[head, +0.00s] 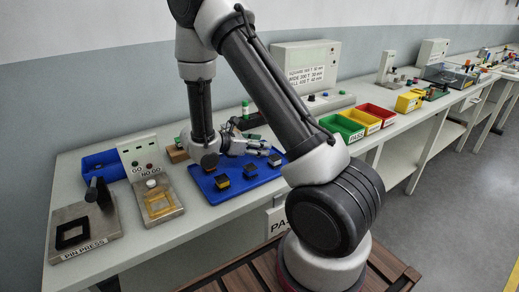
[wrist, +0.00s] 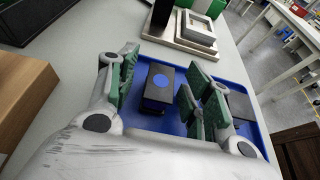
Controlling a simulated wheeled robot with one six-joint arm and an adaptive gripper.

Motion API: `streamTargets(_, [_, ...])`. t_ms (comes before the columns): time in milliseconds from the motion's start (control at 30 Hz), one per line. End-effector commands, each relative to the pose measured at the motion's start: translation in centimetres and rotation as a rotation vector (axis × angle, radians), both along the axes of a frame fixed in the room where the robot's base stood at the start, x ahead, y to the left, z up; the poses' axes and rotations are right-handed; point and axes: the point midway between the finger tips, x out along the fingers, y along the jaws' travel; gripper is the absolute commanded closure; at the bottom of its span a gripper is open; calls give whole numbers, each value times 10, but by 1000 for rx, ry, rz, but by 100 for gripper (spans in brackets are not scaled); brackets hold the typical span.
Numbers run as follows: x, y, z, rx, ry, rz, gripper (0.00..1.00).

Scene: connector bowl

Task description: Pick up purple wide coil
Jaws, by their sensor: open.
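No mark looks clearly purple; whether this block is the purple wide coil, I cannot tell. Another dark block (wrist: 241,107) sits to the right, partly behind a finger.
The blue tray (head: 238,187) lies on a long pale bench. The GO/NO GO box (head: 140,158) and pin press (head: 83,228) are to the left. Green (head: 342,128), yellow (head: 361,119) and red (head: 377,112) bins are to the right. A brown box (wrist: 25,95) is left in the wrist view.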

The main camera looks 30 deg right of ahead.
Motion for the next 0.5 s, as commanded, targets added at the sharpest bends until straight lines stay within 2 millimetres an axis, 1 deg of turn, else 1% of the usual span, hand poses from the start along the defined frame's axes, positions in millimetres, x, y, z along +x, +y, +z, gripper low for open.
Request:
streamTargets(100, [0, 0, 0, 0, 0, 0, 50])
streamTargets(167, [0, 0, 0, 0, 0, 0, 59])
streamTargets(200, [0, 0, 0, 0, 0, 0, 66])
streamTargets(367, [0, 0, 0, 0, 0, 0, 96])
streamTargets(400, [0, 0, 0, 0, 0, 0, 99])
streamTargets(500, [0, 1, 0, 0, 0, 0, 99])
